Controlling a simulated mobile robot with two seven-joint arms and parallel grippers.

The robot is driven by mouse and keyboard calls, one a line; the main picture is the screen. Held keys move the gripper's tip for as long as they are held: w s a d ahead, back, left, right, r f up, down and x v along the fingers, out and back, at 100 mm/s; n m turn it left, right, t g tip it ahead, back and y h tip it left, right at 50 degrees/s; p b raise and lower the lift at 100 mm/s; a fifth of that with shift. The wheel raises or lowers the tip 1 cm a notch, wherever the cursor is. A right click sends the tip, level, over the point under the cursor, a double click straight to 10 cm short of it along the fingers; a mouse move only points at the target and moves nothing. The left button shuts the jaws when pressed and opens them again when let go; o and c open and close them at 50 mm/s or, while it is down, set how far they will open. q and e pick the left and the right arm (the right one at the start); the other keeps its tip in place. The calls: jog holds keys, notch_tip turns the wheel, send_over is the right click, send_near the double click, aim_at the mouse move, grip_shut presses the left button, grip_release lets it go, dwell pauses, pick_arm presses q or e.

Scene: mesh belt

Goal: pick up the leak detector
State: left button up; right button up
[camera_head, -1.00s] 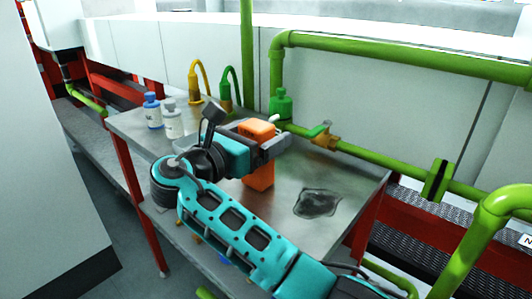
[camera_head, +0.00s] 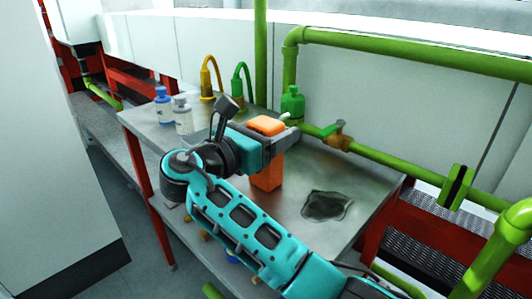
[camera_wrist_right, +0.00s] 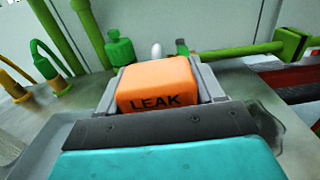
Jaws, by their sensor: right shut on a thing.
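The leak detector (camera_head: 267,176) is an orange block on the metal table (camera_head: 300,235). It stands upright. In the right wrist view its orange top with the word LEAK (camera_wrist_right: 158,82) fills the space between the fingers. My right gripper (camera_head: 270,135) is shut on the leak detector, with one grey finger on each side of it. The gripper and wrist hide part of its body in the head view. I cannot tell whether its base touches the table. My left gripper is not in view.
Two bottles, one blue-capped (camera_head: 163,106) and one white (camera_head: 182,115), stand at the table's left. Yellow (camera_head: 208,78) and green (camera_head: 242,85) hooked pipes and a green bottle (camera_head: 292,103) are behind. A dark patch (camera_head: 327,205) lies right of the detector. Green pipes (camera_head: 400,165) run along the back.

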jog(key=c, duration=0.6)
jog(key=shift+o, duration=0.2)
jog(key=shift+r, duration=0.1)
notch_tip(320, 180, up, 20)
jog(key=p, duration=0.4)
jog(key=shift+p, duration=0.35)
